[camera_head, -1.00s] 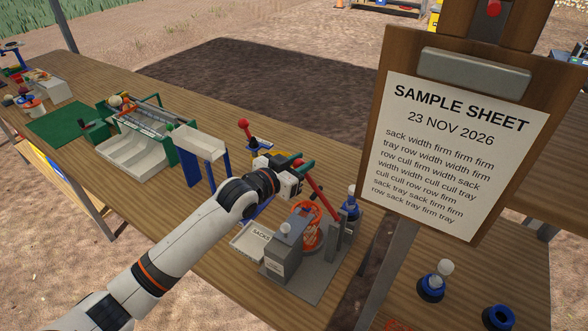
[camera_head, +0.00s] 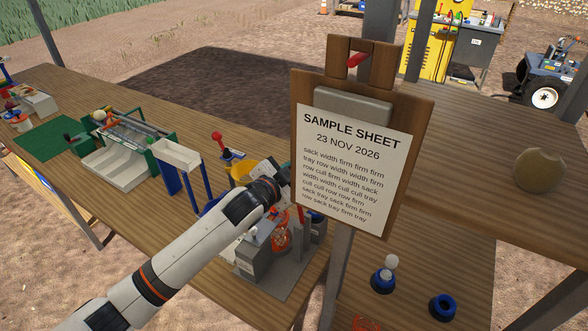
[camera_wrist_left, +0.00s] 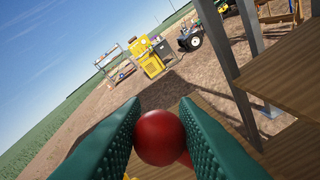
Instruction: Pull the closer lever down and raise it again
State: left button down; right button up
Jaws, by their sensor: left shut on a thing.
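My left gripper (camera_wrist_left: 159,112) has its green fingers on both sides of a red ball knob (camera_wrist_left: 160,138), shut on it in the left wrist view. In the head view the fingers are mostly hidden behind the sample sheet board. A piece of the red lever (camera_head: 300,214) shows below the board's left edge, beside the grey machine (camera_head: 252,257) with an orange wheel (camera_head: 281,237). Another red-knobbed stick (camera_head: 217,136) stands on a blue base farther back, apart from my gripper. My right gripper is in neither view.
The sample sheet board (camera_head: 352,165) hangs in front of the lever area. A white tray on blue legs (camera_head: 177,155) stands left of my arm. Blue holders (camera_head: 383,280) sit on the table at lower right. The right-hand tabletop (camera_head: 470,175) is mostly bare.

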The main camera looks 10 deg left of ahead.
pick_arm(q)
jog(key=shift+s+f, duration=0.1)
jog(key=shift+f, duration=0.45)
jog(key=c, duration=1.1)
grip_release()
jog(key=shift+c, duration=0.2)
jog(key=shift+r, duration=0.2)
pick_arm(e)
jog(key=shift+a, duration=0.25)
pick_arm(q)
jog(key=shift+a+r, duration=0.1)
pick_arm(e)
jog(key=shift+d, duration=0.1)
pick_arm(q)
jog(key=b+v, duration=0.2)
jog(key=v, duration=0.9)
jog(key=shift+s+a+b, duration=0.25)
jog(key=shift+s+b, duration=0.1)
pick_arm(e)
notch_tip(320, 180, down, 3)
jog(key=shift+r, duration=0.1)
